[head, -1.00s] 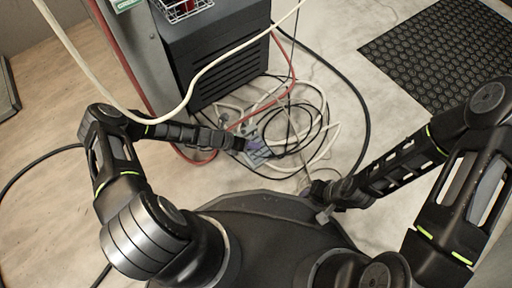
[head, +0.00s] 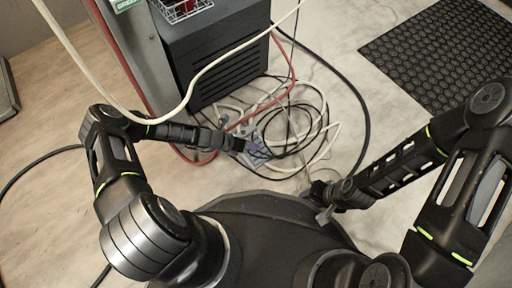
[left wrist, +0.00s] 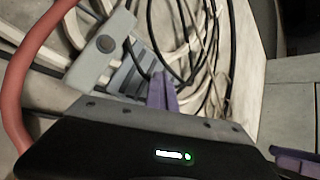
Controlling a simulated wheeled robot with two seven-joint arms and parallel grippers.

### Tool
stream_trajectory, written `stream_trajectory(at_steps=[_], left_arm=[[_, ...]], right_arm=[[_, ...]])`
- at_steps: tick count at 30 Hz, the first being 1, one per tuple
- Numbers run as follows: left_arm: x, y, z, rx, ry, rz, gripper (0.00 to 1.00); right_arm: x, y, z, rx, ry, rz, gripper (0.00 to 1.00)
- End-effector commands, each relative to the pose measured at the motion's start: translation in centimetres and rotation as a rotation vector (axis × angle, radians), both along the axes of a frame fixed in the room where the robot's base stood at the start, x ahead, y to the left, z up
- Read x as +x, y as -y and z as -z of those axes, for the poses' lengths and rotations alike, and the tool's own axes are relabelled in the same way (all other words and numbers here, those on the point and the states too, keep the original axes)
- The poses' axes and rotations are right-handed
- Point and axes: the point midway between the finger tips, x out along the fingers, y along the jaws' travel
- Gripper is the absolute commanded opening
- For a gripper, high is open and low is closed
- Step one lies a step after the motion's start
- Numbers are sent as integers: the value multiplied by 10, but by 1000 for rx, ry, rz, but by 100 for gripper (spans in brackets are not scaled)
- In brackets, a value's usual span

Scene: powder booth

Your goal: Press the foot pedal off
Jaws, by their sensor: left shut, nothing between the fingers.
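The foot pedal (head: 247,160) is a small grey unit on the floor among tangled cables, below the dark vented cabinet. In the left wrist view the pedal (left wrist: 128,74) shows a light grey housing with a round knob and ribbed grey plates. My left gripper (head: 257,146) is over the pedal, its purple fingers shut and empty. The fingers (left wrist: 162,92) look close to the ribbed plates in the wrist view; I cannot tell whether they touch. They hide part of the pedal. My right gripper (head: 310,192) is low, right of the pedal, and its fingers are mostly hidden.
Black and cream cables (head: 310,125) loop around the pedal. A red hose (head: 292,68) runs beside the dark cabinet (head: 220,55). A black rubber mat (head: 445,55) lies at the upper right. The floor at left is mostly clear.

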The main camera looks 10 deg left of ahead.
Motion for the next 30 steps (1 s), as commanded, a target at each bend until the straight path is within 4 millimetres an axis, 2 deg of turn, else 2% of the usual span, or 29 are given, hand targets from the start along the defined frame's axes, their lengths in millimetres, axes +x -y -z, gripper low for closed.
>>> stream_trajectory(at_steps=[11,24,30], left_arm=[[-4,-2,-1,3,-6,-1,0],[-2,-1,-49,1,-3,1,0],[-2,-1,-62,-1,-3,0,0]], right_arm=[[0,0,-4,0,0,0,36],[0,0,-45,0,0,0,36],[0,0,-55,0,0,0,36]])
